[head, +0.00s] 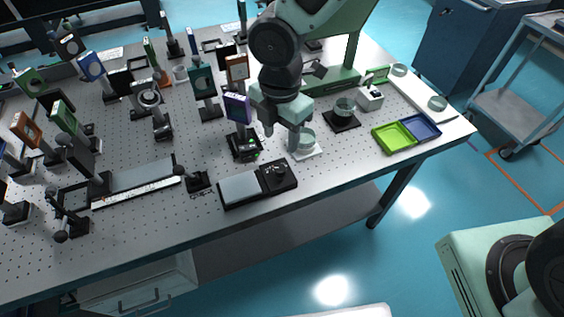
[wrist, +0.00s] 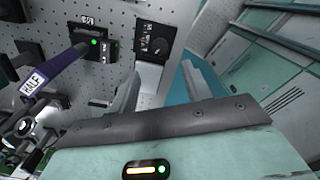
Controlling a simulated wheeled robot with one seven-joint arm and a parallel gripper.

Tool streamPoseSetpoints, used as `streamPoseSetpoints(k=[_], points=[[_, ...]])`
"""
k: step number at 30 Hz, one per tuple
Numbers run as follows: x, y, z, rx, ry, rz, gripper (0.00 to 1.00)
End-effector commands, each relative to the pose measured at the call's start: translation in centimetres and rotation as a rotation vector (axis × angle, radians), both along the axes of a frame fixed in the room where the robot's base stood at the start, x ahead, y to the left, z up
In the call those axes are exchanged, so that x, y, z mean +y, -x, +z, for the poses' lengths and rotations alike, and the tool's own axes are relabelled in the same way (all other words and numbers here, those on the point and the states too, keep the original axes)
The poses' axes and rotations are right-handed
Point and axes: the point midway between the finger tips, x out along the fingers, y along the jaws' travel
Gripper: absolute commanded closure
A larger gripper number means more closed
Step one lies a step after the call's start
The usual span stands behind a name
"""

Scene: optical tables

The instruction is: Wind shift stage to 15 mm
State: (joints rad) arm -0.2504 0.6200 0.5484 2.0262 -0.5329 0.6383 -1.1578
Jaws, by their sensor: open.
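No label naming a shift stage is readable. A long grey slide with a white scale strip (head: 138,191) lies at the left front of the table, with a dark knob block (head: 197,181) near its right end; its reading is too small to tell. A black base with a green light (head: 245,150) carries a purple-framed optic (head: 237,107); this base also shows in the wrist view (wrist: 97,47). My gripper (head: 281,132) is open and empty, above the table just right of that base. In the wrist view its fingers (wrist: 160,72) are spread apart.
A black unit with a grey plate and round knob (head: 277,172) lies at the front edge. Glass dishes (head: 345,107) and green and blue trays (head: 394,137) stand to the right. Several mounted optics crowd the left and back. The table's front middle-right is fairly clear.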

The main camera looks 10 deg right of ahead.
Motion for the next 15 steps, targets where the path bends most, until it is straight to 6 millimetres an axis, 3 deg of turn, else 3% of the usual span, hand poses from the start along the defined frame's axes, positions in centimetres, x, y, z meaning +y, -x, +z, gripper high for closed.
streamPoseSetpoints(k=[9,15], points=[[0.0,0.1,-6.6,0.004,0.002,0.001,0.51],[0.0,0.1,-9.5,0.001,0.001,-0.001,0.51]])
